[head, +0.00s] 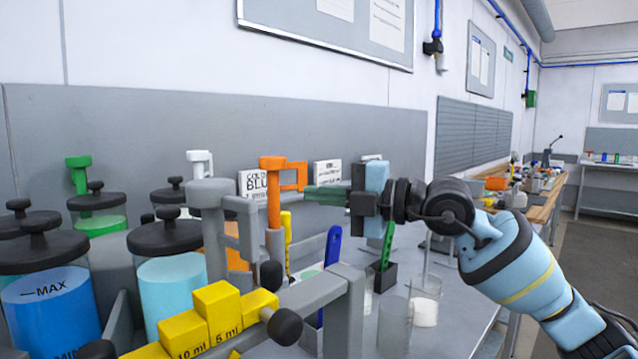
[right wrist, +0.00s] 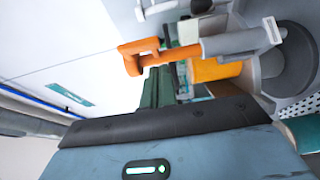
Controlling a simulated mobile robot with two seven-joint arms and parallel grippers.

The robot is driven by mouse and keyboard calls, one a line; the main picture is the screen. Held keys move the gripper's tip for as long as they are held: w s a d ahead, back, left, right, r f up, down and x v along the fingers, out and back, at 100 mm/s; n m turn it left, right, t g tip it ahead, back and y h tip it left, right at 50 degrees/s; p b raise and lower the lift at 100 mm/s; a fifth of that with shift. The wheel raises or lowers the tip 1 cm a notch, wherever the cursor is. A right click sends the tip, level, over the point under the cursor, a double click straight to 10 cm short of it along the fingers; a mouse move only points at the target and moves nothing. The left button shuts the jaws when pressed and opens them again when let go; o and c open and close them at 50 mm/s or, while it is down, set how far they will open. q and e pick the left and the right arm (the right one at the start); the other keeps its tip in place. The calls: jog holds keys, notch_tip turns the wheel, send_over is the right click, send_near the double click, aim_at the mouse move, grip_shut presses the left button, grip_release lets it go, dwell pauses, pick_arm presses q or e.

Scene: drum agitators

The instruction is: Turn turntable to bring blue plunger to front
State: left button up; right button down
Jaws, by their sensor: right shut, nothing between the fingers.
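My right gripper (head: 310,192) is shut and empty, its green fingertips at the orange plunger's handle (head: 288,175) in the head view. In the right wrist view the fingers (right wrist: 160,85) are together, beside or against the orange handle (right wrist: 138,57); I cannot tell if they touch. A grey plunger (head: 212,205) stands in front, a white one (head: 200,160) behind it, and a green one (head: 78,172) at far left. I cannot make out a blue plunger. The turntable's base is mostly hidden. A card reading "BLU" (head: 256,183) stands behind. My left gripper is not in view.
Lidded drums stand at left, one with dark blue liquid (head: 50,310) and one with light blue (head: 172,290). Yellow measuring blocks (head: 218,312) and a grey frame (head: 345,300) are in front. Clear beakers (head: 395,325) stand at right on the bench.

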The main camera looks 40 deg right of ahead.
jog(key=shift+w+d+p, duration=0.2)
jog(key=shift+w, duration=0.3)
jog(key=shift+w+d+p, duration=0.15)
jog(key=shift+w+p, duration=0.05)
jog(key=shift+w, duration=0.25)
jog(key=shift+d, duration=0.1)
